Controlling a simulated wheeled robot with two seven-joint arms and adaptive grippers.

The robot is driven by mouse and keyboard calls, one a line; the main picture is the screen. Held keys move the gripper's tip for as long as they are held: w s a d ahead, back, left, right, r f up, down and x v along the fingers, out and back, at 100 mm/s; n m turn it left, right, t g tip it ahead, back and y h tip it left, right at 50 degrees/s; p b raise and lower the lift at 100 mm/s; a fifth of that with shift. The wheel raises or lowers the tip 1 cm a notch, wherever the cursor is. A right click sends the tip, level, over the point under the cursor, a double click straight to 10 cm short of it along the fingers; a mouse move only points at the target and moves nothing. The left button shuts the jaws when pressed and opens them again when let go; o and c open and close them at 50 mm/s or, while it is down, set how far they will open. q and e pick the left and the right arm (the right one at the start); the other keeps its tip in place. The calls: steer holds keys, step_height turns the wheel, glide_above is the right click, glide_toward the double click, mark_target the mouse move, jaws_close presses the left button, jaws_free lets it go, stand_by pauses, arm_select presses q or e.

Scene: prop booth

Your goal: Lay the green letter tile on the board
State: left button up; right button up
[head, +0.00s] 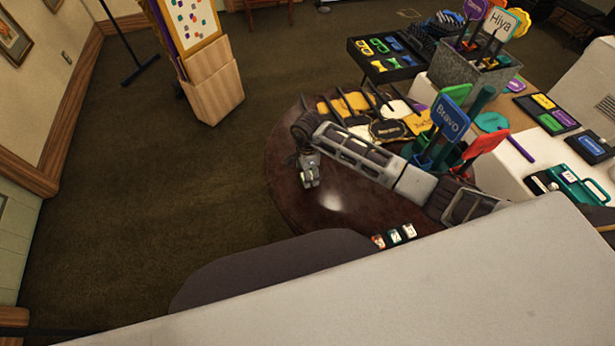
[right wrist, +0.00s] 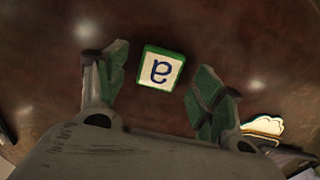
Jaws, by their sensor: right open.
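The green letter tile (right wrist: 161,68) has green sides and a pale face with a dark blue letter. In the right wrist view it lies flat on the dark red-brown table, ahead of and between my right gripper's fingertips. My right gripper (right wrist: 169,85) is open, with no finger clearly touching the tile. In the head view my right gripper (head: 309,182) is over the left part of the round table, and I cannot make out that tile there. A board (head: 190,25) with coloured squares stands upright at the upper left; I cannot tell if it is the task's board. My left gripper is not in view.
The round table (head: 335,208) has bare room in front of my arm. Several small tiles (head: 394,237) sit near its front edge. Paddle signs, one reading Bravo (head: 449,119), and label plaques crowd its back right. A grey chair (head: 270,268) is at the near left.

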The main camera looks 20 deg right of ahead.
steer(key=shift+f, duration=0.65)
steer(key=shift+c, duration=0.3)
steer(key=c, duration=0.9)
steer(key=shift+r, duration=0.1)
steer(key=shift+c, duration=0.2)
step_height(320, 180, up, 10)
steer(key=shift+b, duration=0.35)
